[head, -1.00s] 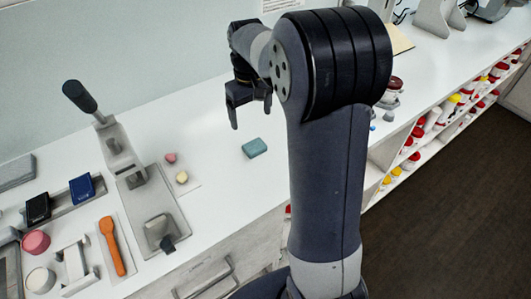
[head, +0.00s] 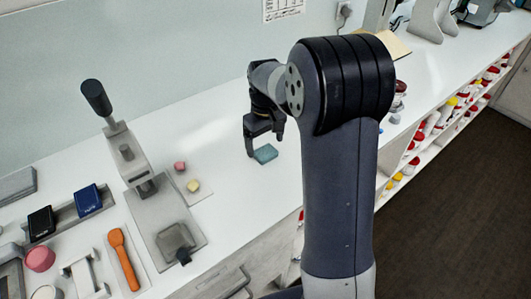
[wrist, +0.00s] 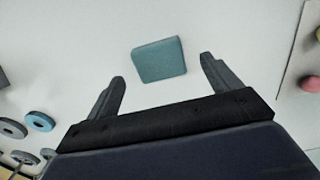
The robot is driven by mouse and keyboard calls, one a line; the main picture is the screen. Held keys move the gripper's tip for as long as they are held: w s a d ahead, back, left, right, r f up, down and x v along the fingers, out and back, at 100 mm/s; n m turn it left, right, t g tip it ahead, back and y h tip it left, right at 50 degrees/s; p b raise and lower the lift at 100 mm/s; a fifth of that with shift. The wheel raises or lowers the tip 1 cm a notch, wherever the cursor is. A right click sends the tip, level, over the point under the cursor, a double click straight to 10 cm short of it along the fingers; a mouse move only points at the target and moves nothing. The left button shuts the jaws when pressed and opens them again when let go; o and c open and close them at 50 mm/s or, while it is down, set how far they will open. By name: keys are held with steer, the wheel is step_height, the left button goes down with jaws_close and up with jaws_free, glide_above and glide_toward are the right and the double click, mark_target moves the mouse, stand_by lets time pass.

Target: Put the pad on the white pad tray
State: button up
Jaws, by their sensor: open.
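A small teal block-shaped pad (head: 265,154) lies on the white counter, right of the grey press. My gripper (head: 263,146) is open and empty, low over the counter at this pad. In the wrist view the pad (wrist: 158,60) shows between and slightly beyond the two open fingertips, with a gap on each side. A black pad (head: 41,222) and a blue pad (head: 88,199) sit in a grey holder at the left. A white stand (head: 84,273) is at the lower left; I cannot tell whether it is the white pad tray.
A grey lever press (head: 165,217) stands left of my gripper. Beside it lie small pink (head: 180,166) and yellow (head: 193,186) pieces. An orange spoon-shaped tool (head: 124,260) lies further left. The counter around the teal pad is clear. Shelves with jars run below the counter at right.

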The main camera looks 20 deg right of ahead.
mark_target(265, 154)
steer(key=shift+f, duration=1.4)
steer(key=shift+c, duration=0.6)
steer(key=c, duration=1)
